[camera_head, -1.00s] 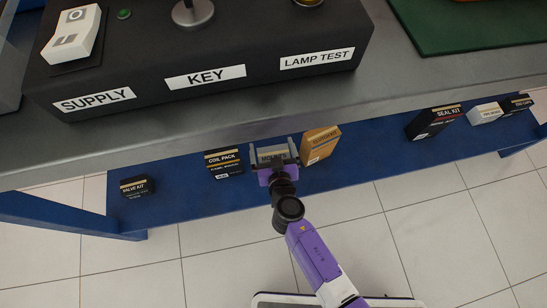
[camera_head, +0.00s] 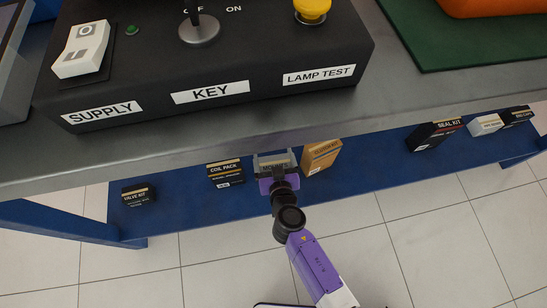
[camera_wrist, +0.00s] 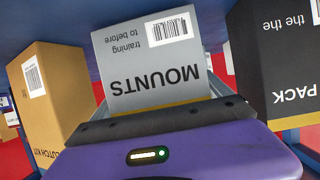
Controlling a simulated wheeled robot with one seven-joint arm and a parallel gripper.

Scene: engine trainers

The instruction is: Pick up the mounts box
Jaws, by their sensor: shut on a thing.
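The mounts box (camera_wrist: 150,65) is grey with a white barcode label, and its lettering reads upside down in the wrist view. In the head view the mounts box (camera_head: 274,165) is mostly hidden behind my gripper on the blue lower shelf. My gripper (camera_head: 274,162) is shut on the box, with a finger on each side of it. In the wrist view my purple gripper (camera_wrist: 155,115) covers the box's near end. I cannot tell whether the box touches the shelf.
The orange-brown clutch kit box (camera_head: 321,156) stands close on the right, the black coil pack box (camera_head: 226,173) on the left. The valve kit box (camera_head: 138,194) and seal kit box (camera_head: 436,133) are farther along the blue shelf (camera_head: 385,167). The grey bench edge (camera_head: 240,149) overhangs it.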

